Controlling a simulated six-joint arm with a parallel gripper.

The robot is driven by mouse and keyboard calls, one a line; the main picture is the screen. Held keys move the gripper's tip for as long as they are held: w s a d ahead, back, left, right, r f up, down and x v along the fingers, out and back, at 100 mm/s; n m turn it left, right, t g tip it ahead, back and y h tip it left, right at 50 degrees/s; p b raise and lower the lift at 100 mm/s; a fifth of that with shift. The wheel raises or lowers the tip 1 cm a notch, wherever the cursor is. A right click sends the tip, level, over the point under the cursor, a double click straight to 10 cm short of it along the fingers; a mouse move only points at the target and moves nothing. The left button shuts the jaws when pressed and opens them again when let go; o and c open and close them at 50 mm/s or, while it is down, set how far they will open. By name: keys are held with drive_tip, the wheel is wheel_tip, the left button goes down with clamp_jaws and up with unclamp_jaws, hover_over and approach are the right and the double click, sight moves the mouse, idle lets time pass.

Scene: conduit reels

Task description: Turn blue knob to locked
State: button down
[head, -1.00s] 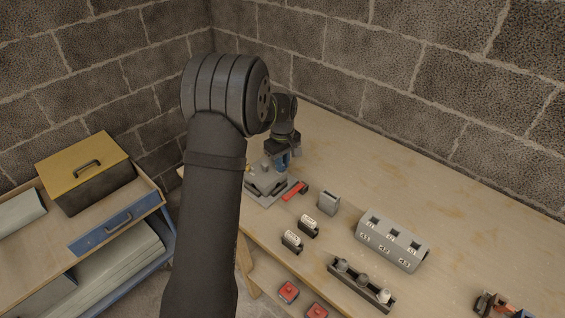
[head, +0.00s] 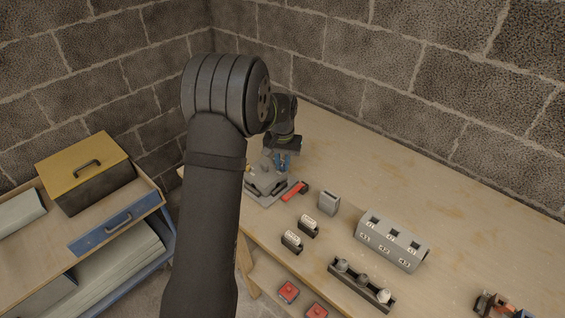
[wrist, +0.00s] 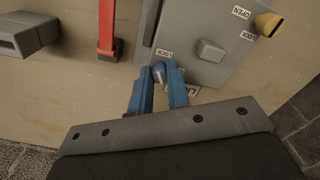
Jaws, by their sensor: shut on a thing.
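The blue knob (wrist: 159,72) sits at the edge of a grey box (wrist: 195,45) in the wrist view. My gripper (wrist: 161,77) has blue fingers, one on each side of the knob, shut on it. A white label reading LOCK (wrist: 164,53) lies just beyond the knob. A second label (wrist: 192,91) beside the right finger is partly hidden, and I cannot read it fully. I cannot tell which way the knob points. In the head view my gripper (head: 283,162) is down at the box, and the knob cannot be told from the fingers.
A yellow knob (wrist: 269,25) with its own labels and a red handle (wrist: 107,30) are close by. A grey holder (head: 329,203), a numbered grey block (head: 392,240) and a black rack (head: 361,284) stand to the right. The table behind them is clear.

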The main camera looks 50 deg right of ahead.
sight(283, 164)
drive_tip(key=m, duration=0.6)
drive_tip(key=shift+m, duration=0.3)
idle(0.4)
drive_tip(key=c, duration=1.3)
unclamp_jaws()
drive_tip(key=shift+c, duration=0.2)
wheel_tip(283, 164, up, 17)
drive_tip(key=shift+r, duration=0.2)
drive_tip(key=shift+f, duration=0.1)
